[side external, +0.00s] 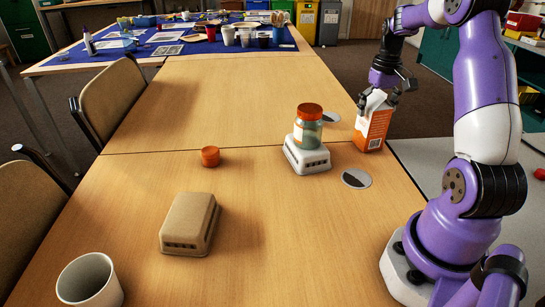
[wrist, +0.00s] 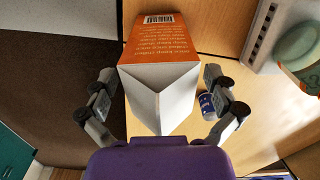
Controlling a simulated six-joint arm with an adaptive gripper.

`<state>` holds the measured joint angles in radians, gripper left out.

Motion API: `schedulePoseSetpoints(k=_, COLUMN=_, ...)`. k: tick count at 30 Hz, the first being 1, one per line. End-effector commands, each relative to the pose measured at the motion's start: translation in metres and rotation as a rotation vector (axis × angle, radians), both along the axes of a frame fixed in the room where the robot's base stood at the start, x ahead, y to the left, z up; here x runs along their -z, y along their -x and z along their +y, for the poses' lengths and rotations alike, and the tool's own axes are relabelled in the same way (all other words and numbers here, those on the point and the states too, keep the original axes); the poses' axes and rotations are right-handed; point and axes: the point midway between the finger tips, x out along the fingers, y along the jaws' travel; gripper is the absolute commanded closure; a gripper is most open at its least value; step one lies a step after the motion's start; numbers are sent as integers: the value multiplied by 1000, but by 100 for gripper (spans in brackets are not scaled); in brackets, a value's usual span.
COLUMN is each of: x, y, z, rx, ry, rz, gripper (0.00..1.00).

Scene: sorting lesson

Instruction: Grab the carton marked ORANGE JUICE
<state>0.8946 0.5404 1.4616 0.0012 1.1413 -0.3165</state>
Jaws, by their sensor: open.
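An orange and white carton (side external: 371,127) stands upright near the right edge of the wooden table. In the wrist view its white gabled top and orange side with small white print and a barcode show (wrist: 157,75); I cannot read a name on it. My gripper (side external: 378,97) is above the carton with its fingers around the gabled top. In the wrist view my gripper (wrist: 166,105) is open, one finger on each side of the carton, with gaps showing between fingers and carton.
A jar with an orange lid (side external: 308,128) stands on a white block (side external: 306,155) left of the carton. A tan block (side external: 189,223), an orange cap (side external: 210,156), a white cup (side external: 90,281) and a flat disc (side external: 356,178) are on the table. The table's far middle is clear.

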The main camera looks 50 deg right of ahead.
Motion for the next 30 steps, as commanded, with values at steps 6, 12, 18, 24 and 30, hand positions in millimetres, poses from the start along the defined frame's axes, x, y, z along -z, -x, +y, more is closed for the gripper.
schedulePoseSetpoints(k=6, x=0, y=0, z=0, rx=0, ry=0, rz=0, gripper=46)
schedulePoseSetpoints(k=12, x=0, y=0, z=0, rx=0, ry=-1, rz=1, gripper=47)
schedulePoseSetpoints(k=18, x=-7, y=-1, z=-1, rx=0, ry=2, rz=-2, gripper=47)
schedulePoseSetpoints(k=24, x=-47, y=-1, z=-1, rx=0, ry=6, rz=-5, gripper=47)
schedulePoseSetpoints(k=30, x=-86, y=-2, z=-1, rx=-4, ry=4, rz=-4, gripper=47)
